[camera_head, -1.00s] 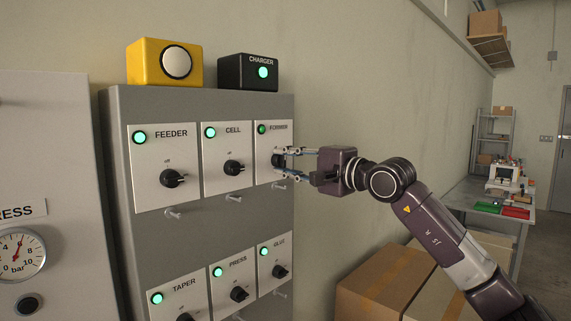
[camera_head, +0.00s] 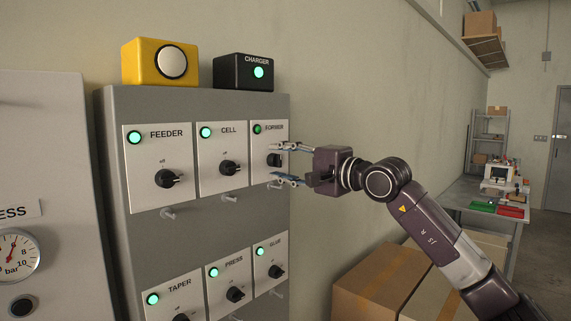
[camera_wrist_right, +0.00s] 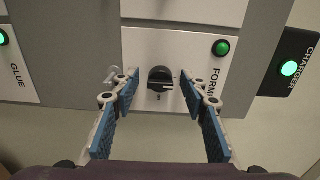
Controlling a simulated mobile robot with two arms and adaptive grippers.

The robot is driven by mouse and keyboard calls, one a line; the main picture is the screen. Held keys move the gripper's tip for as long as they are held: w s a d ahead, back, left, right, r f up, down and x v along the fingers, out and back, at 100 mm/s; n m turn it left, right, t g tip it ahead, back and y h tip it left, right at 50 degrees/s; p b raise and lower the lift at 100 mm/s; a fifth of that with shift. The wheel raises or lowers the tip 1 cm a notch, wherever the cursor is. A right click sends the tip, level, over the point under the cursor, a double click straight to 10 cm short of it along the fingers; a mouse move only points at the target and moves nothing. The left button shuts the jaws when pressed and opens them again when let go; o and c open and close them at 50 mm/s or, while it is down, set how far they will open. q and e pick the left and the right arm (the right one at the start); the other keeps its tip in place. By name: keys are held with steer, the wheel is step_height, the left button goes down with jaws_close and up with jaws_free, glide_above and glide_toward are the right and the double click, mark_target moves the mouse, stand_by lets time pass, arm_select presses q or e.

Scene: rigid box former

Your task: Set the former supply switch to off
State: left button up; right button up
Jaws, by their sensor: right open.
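The former supply switch is a black knob (camera_head: 274,160) on the white FORMER plate (camera_head: 263,178), top right of the grey cabinet. In the right wrist view the knob (camera_wrist_right: 160,77) sits centred between the fingers, with gaps on both sides. Which way its pointer is turned is hard to tell. The FORMER lamp (camera_head: 257,129) shows a darker green than the other lamps; it also shows in the wrist view (camera_wrist_right: 221,48). My right gripper (camera_head: 284,164) is open and empty, its fingertips close to the plate above and below the knob. My left gripper is out of view.
CELL (camera_head: 228,167) and FEEDER (camera_head: 168,178) switches are to the left; TAPER, PRESS and GLUE switches are below. Small pegs (camera_head: 229,197) stick out under the plates. A CHARGER box (camera_head: 243,72) and a yellow box (camera_head: 160,62) stand on top. Cardboard boxes (camera_head: 383,283) are below my arm.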

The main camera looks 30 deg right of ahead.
steer(key=v, duration=1.2)
steer(key=shift+w, duration=0.1)
